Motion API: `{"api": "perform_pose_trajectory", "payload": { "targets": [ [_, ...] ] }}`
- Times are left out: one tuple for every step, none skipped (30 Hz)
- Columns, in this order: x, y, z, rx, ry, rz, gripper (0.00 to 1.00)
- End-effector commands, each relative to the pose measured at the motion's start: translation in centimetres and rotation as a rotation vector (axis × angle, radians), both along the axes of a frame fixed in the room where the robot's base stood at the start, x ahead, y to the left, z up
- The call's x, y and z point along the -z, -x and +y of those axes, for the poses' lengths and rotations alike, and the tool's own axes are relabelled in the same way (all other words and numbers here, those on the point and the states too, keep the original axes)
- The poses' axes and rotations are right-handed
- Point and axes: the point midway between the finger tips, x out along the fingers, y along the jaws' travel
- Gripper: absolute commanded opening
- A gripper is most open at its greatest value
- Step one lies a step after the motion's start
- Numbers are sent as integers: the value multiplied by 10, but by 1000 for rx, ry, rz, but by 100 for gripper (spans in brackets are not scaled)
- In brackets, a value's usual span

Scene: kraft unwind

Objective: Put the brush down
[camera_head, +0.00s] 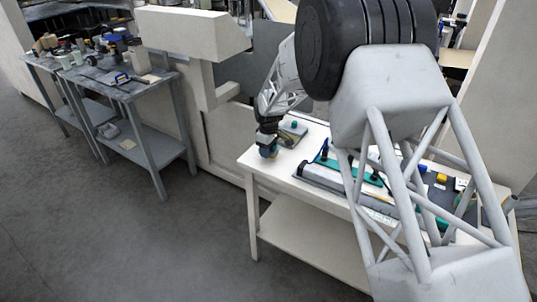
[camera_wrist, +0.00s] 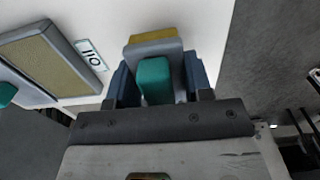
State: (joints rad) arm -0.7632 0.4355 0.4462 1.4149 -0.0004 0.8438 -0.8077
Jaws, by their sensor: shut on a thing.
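My gripper (camera_wrist: 158,84) is shut on the brush (camera_wrist: 155,48) in the wrist view. Its two blue-grey fingers stand on either side of the brush's teal grip. The brush has a grey body with a yellow-tan face beyond it. In the head view my gripper (camera_head: 267,143) points down at the left end of the white table (camera_head: 262,167), with the brush (camera_head: 268,153) at its tip. I cannot tell whether the brush touches the table top.
A grey-framed tan pad (camera_wrist: 42,62) lies beside a label marked 110 (camera_wrist: 91,55). The table edge is close to the brush. A cluttered grey bench (camera_head: 142,88) stands at left.

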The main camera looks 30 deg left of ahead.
Motion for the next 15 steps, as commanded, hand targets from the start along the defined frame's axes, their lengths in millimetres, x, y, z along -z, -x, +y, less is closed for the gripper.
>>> {"api": "perform_pose_trajectory", "payload": {
  "targets": [
    [7,0,0,0,1,1,28],
    [10,0,0,0,1,1,28],
    [14,0,0,0,1,2,28],
    [16,0,0,0,1,1,28],
    [18,0,0,0,1,1,28],
    [20,0,0,0,1,1,28],
    [22,0,0,0,0,0,28],
    [22,0,0,0,0,0,28],
    [23,0,0,0,0,0,28],
    [23,0,0,0,0,0,28],
    [22,0,0,0,0,0,28],
    [23,0,0,0,0,0,28],
    [23,0,0,0,0,0,28],
    [23,0,0,0,0,0,28],
    [23,0,0,0,0,0,28]
  ]
}}
